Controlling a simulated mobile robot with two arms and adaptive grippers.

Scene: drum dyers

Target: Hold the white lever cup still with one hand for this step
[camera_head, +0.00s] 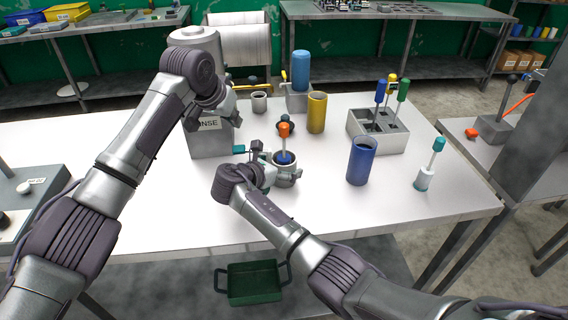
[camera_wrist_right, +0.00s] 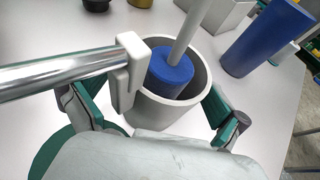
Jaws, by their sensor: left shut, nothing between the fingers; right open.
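The white lever cup (camera_head: 287,180) stands upright on the white table, in front of my right gripper (camera_head: 270,174). In the right wrist view the cup (camera_wrist_right: 163,112) is pale, with a metal lever (camera_wrist_right: 60,77) fixed to its rim by a white clip. A tool with a blue end (camera_wrist_right: 173,72) stands inside it; its orange top (camera_head: 285,129) shows in the head view. My right gripper's teal-and-dark fingers are open on either side of the cup; contact cannot be told. My left gripper (camera_head: 230,110) is shut and empty by the grey rinse unit (camera_head: 211,142), partly hidden by its arm.
A yellow cylinder (camera_head: 317,112) and blue cylinder (camera_head: 360,161) stand right of the cup. A grey rack (camera_head: 390,143) holds several coloured-handled tools. A teal-topped tool (camera_head: 436,157) stands at far right. A small grey cup (camera_head: 260,102) is behind. The front table strip is clear.

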